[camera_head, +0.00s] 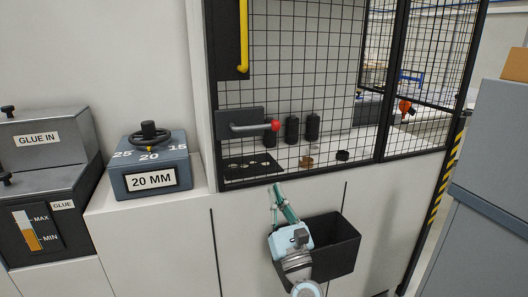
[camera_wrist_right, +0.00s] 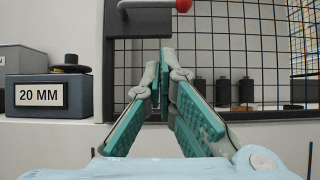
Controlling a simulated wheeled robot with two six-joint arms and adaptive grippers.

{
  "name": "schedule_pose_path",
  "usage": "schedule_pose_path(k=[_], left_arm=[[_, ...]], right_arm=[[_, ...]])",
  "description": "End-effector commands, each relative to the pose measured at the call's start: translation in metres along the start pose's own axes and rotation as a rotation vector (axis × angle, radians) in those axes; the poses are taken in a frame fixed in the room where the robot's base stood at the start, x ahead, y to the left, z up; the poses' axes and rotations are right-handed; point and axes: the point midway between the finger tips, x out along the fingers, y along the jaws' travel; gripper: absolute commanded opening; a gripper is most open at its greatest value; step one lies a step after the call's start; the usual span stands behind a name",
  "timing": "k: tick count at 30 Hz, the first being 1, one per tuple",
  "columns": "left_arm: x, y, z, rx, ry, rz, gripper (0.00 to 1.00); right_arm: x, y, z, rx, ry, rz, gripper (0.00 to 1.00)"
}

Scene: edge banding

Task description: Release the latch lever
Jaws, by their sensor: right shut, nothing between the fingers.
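The latch lever (camera_head: 248,127) is a grey bar with a red ball knob (camera_head: 275,125) at its right end. It lies about horizontal on a dark plate (camera_head: 228,116) at the left of the mesh guard. In the right wrist view the lever (camera_wrist_right: 146,4) and its red knob (camera_wrist_right: 183,5) show at the top edge, partly cut off. My right gripper (camera_head: 277,187) is shut and empty, below the lever and apart from it, in front of the cabinet. Its teal-padded fingers (camera_wrist_right: 164,56) point toward the guard in the wrist view. My left gripper is not in view.
A black bin (camera_head: 338,247) hangs on the cabinet front beside my right arm. A thickness box marked 20 MM (camera_head: 150,180) with a handwheel stands left. A yellow handle (camera_head: 243,38) is above the lever. Several dark cylinders (camera_head: 313,127) stand behind the mesh (camera_head: 330,50). A grey cabinet (camera_head: 495,170) stands right.

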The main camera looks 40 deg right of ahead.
Motion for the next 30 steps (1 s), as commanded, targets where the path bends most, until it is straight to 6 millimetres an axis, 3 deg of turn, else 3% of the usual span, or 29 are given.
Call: schedule_pose_path(k=[8,22,25,30], left_arm=[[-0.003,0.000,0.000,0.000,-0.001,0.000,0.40],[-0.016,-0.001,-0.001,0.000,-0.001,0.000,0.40],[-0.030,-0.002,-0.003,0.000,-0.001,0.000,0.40],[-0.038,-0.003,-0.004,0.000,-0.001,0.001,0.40]], right_arm=[[0.011,0.000,0.000,-0.005,0.001,0.000,0.00],[0.106,0.000,0.004,-0.007,0.001,0.000,0.00],[0.119,0.000,0.019,-0.007,0.001,0.001,0.00],[0.128,0.001,0.027,-0.008,0.003,0.002,0.00]])
